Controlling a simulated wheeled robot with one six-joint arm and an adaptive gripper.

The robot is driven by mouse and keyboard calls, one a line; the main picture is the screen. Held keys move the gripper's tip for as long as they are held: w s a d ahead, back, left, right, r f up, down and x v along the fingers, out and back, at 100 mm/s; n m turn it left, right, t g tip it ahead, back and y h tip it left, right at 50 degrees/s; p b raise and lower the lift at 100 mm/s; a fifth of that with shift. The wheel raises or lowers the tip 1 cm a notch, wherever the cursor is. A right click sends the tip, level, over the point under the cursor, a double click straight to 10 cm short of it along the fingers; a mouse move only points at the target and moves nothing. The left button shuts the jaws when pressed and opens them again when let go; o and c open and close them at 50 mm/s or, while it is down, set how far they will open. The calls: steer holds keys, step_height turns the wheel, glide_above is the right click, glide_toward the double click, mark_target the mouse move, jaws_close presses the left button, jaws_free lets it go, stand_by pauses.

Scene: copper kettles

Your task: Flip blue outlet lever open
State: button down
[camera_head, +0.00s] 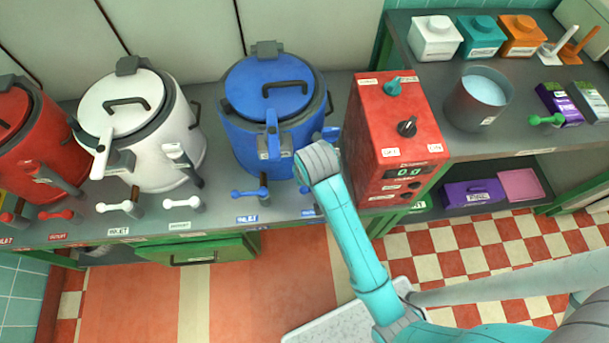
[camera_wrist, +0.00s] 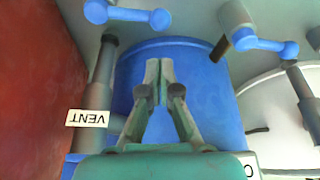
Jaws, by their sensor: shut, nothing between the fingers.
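The blue kettle (camera_head: 270,95) stands on the counter, left of the red control box. Its outlet lever, a blue bar with round ends, is mostly hidden behind my arm in the head view; I take it to be the blue bar (camera_wrist: 125,12) at the top left of the wrist view. The blue inlet lever (camera_head: 250,193) also shows in the wrist view (camera_wrist: 265,45). My gripper (camera_wrist: 152,68) is shut and empty in front of the kettle's blue side, apart from both levers in the picture. The head view hides its fingers behind my wrist.
The red control box (camera_head: 392,125) stands close right of my arm. A pipe with a VENT label (camera_wrist: 87,118) is left of my fingers. The white kettle (camera_head: 150,150) and red kettle (camera_head: 28,140) stand left. A green drawer (camera_head: 195,248) juts out below the counter.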

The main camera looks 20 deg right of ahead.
steer(key=x, duration=0.8)
